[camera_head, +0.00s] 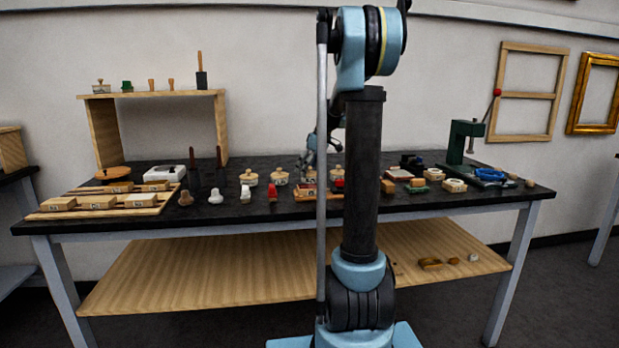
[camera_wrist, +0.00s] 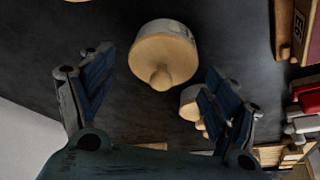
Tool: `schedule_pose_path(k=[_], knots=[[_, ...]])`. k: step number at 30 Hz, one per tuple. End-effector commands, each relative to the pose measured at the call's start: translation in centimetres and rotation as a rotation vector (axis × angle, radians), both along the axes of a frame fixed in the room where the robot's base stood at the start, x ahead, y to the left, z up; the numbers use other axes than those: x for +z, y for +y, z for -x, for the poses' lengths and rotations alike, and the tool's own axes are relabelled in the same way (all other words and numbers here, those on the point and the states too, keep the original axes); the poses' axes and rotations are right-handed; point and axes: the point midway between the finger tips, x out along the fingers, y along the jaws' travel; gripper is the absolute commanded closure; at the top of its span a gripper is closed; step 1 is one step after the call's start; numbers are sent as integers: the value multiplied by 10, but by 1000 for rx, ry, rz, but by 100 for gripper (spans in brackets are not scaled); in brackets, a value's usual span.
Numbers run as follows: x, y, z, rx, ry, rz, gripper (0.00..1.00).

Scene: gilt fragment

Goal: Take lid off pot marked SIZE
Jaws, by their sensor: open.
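Several small white pots with round wooden lids and knobs stand in a row on the black bench. One pot (camera_head: 248,178) is at the left of the row and another pot (camera_head: 280,177) is right of it. Their labels are too small to read, so I cannot tell which is marked SIZE. My gripper (camera_head: 308,158) is above the row. In the wrist view, a pot with its wooden lid (camera_wrist: 163,58) on lies between my open fingers (camera_wrist: 157,65), apart from both. A second wooden knobbed lid (camera_wrist: 190,103) is partly hidden behind the right finger.
A wooden shelf (camera_head: 155,94) stands at the back left, with wooden blocks in a tray (camera_head: 150,205) before it. A green press (camera_head: 460,140) stands at the right. White and red stamps (camera_head: 272,192) stand in front of the pots.

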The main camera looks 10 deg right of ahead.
Motion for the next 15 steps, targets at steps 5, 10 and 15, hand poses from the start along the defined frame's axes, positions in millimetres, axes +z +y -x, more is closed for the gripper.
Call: schedule_pose_path(k=[5,10,15], knots=[[0,0,0,0,0,0,30],[0,0,0,0,0,0,58],[0,0,0,0,0,0,58]])
